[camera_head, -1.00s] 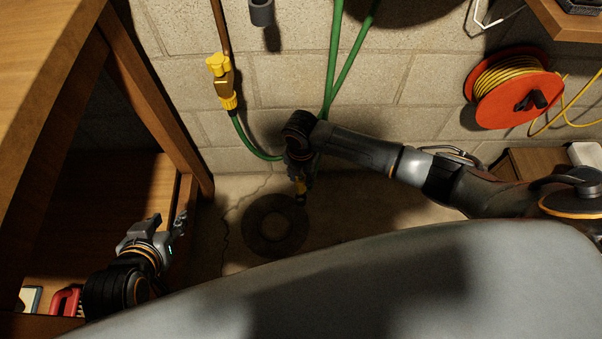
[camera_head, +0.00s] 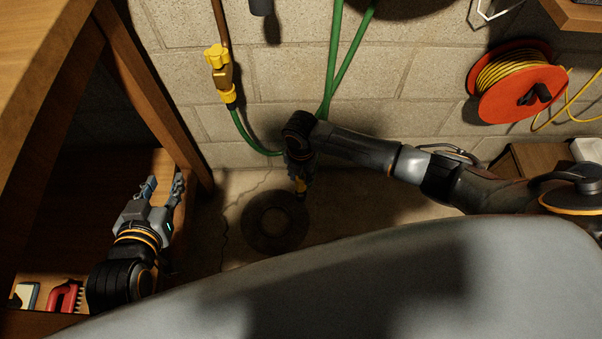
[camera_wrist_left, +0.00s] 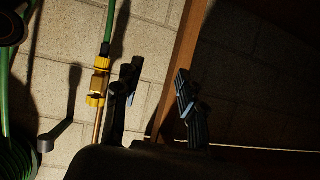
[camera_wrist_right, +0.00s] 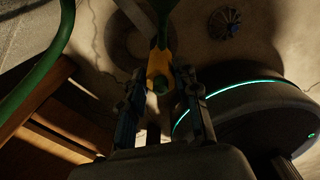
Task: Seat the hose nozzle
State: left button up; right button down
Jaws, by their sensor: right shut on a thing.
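The hose nozzle, a yellow piece on the green hose (camera_head: 333,60), shows in the right wrist view (camera_wrist_right: 160,68) between my right fingers. In the head view only a bit of its yellow (camera_head: 300,185) shows below the wrist. My right gripper (camera_head: 299,180) is shut on it, low over the floor. My left gripper (camera_head: 163,187) is open and empty beside the wooden bench leg. A brass and yellow valve with a hose fitting (camera_head: 221,75) is on the wall pipe; it also shows in the left wrist view (camera_wrist_left: 98,82). Its hose runs down behind my right wrist.
A dark ring (camera_head: 250,222) lies on the floor near my right gripper. A grey cup-ended piece (camera_head: 261,6) is on the wall above; its purpose is unclear. The wooden bench (camera_head: 182,160) stands left. An orange cord reel (camera_head: 513,85) hangs right.

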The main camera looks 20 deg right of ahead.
pick_arm(q)
jog(key=shift+s+a+f+g+y, duration=0.25)
jog(key=shift+s+f+g, duration=0.15)
jog(key=shift+s+f, duration=0.1)
jog(key=shift+s+a+f+g+y, duration=0.15)
jog(key=shift+s+a+f+g, duration=0.05)
jog(key=shift+s+f+g, duration=0.25)
jog(key=shift+p, duration=0.35)
jog(key=shift+s+a+f+g, duration=0.2)
jog(key=shift+s+f+g, duration=0.2)
jog(key=shift+s+f, duration=0.15)
jog(key=shift+s+a+f+g, duration=0.15)
jog(key=shift+s+f+g, duration=0.2)
jog(key=shift+s+f, duration=0.15)
jog(key=shift+w+r, duration=0.1)
jog(key=shift+r, duration=0.05)
